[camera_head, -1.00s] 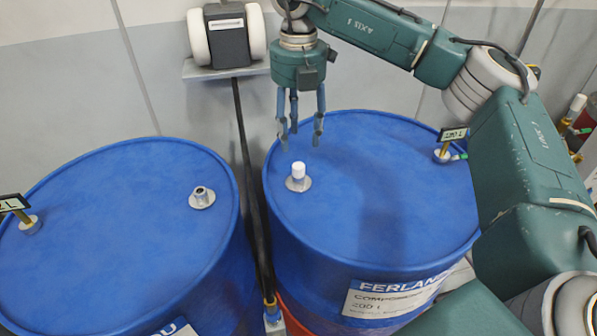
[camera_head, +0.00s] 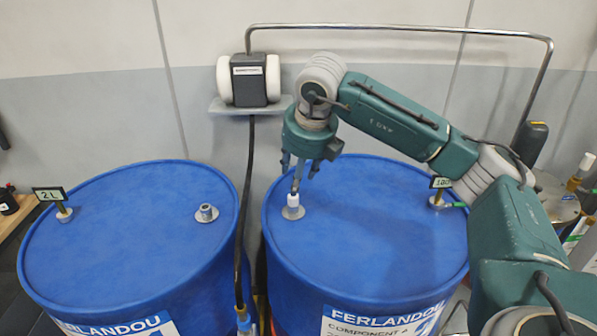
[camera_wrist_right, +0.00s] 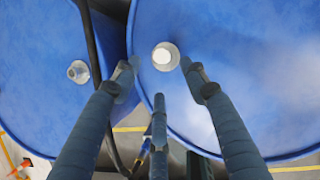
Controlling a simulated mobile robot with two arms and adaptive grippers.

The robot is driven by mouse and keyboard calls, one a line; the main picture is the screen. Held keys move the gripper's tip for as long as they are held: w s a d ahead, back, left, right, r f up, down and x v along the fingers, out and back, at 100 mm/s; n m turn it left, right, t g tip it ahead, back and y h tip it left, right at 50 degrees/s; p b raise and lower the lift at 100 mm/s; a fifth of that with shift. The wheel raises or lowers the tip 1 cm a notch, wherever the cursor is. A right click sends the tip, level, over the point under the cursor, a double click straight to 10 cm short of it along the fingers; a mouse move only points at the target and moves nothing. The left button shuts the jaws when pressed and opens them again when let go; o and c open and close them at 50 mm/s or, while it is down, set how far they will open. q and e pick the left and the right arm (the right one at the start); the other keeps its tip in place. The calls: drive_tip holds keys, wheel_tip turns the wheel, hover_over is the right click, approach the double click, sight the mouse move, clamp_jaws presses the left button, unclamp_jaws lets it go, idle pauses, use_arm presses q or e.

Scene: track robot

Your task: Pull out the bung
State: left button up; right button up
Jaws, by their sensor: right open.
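The white bung (camera_head: 293,200) stands upright in the grey fitting on top of the right blue drum (camera_head: 375,235). My right gripper (camera_head: 299,183) is open and points down at the bung, its fingertips close to the bung's top. In the right wrist view the bung (camera_wrist_right: 162,56) shows end-on, just beyond the gap between the spread fingers (camera_wrist_right: 158,78). Nothing is held; I cannot tell whether a finger touches the bung. My left gripper is not in view.
A second blue drum (camera_head: 120,245) stands at left with an unplugged fitting (camera_head: 207,213). A tap with a tag (camera_head: 438,190) stands on the right drum. A black hose (camera_head: 246,200) runs down between the drums from a wall-mounted unit (camera_head: 256,80).

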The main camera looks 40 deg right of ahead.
drive_tip(key=p, duration=0.2)
hover_over(293, 204)
wheel_tip(293, 204, down, 4)
drive_tip(key=f, duration=0.1)
drive_tip(key=x, duration=0.3)
drive_tip(key=shift+s+d+f, duration=0.15)
drive_tip(key=shift+s, duration=0.2)
drive_tip(key=c, duration=0.9)
clamp_jaws()
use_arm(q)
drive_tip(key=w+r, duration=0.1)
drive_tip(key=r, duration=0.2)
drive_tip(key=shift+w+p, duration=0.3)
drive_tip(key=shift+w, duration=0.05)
use_arm(e)
drive_tip(key=shift+r, duration=0.3)
